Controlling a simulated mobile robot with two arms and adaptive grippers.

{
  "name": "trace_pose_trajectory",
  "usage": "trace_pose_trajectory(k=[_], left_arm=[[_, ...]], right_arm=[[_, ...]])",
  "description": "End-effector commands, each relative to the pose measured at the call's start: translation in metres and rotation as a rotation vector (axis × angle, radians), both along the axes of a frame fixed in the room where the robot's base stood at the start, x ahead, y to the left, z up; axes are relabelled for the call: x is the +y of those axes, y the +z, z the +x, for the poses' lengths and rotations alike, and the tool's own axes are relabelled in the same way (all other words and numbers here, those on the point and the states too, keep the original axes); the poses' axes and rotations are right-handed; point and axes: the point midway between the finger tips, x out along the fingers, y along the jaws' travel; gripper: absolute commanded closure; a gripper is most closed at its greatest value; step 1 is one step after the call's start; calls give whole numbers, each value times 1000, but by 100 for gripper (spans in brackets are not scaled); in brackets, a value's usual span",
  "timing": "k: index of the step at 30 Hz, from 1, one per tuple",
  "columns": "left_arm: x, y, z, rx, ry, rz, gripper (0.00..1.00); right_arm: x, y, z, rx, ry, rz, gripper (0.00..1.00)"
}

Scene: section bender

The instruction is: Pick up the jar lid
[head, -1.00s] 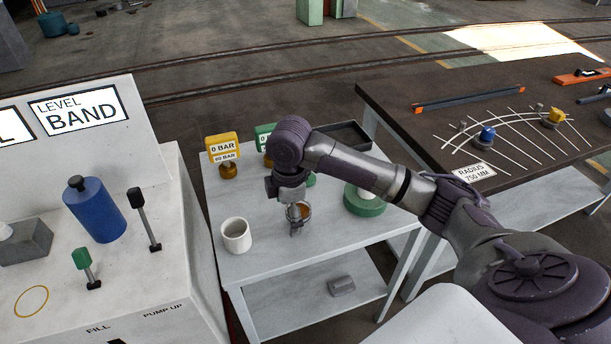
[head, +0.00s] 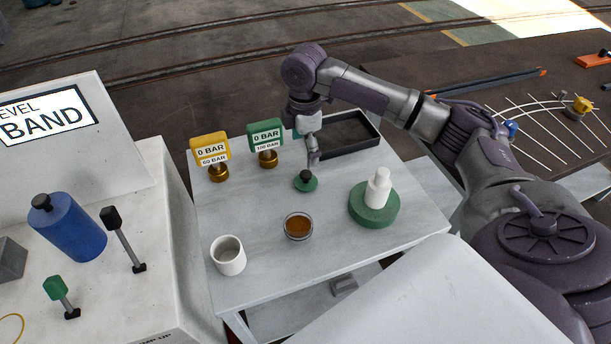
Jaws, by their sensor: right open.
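The jar lid, a small green disc with a dark knob (head: 306,184), lies on the grey side table (head: 250,290). A small open glass jar with brown contents (head: 298,227) stands nearer the front, apart from the lid. My right gripper (head: 313,160) points down just behind and above the lid, open and empty; it looks apart from the knob. Its fingers are small and seen nearly edge-on. My left gripper is not in view.
A yellow gauge (head: 210,150) and a green gauge (head: 265,134) stand behind to the left. A black tray (head: 345,151) lies behind the gripper. A white bottle (head: 379,187) on a green base (head: 374,211) stands right, a white cup (head: 228,256) front left.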

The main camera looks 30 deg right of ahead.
Motion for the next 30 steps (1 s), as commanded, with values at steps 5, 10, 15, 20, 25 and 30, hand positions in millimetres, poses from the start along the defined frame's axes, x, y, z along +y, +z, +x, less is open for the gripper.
trace_pose_trajectory(k=[5, 10, 15, 20, 25, 30], left_arm=[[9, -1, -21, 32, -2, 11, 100], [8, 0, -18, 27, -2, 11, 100], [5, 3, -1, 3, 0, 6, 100], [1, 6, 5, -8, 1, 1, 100], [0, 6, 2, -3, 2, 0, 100], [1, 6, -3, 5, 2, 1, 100]], right_arm=[[0, -35, 0, 3, 0, 0, 4], [0, -49, 0, 0, 1, 1, 4], [-2, -65, -1, 2, 0, -1, 4], [-3, -90, 0, 2, 0, 0, 4], [-3, -102, 0, 0, 2, 0, 4], [-3, -103, 0, -1, 2, 0, 4]])
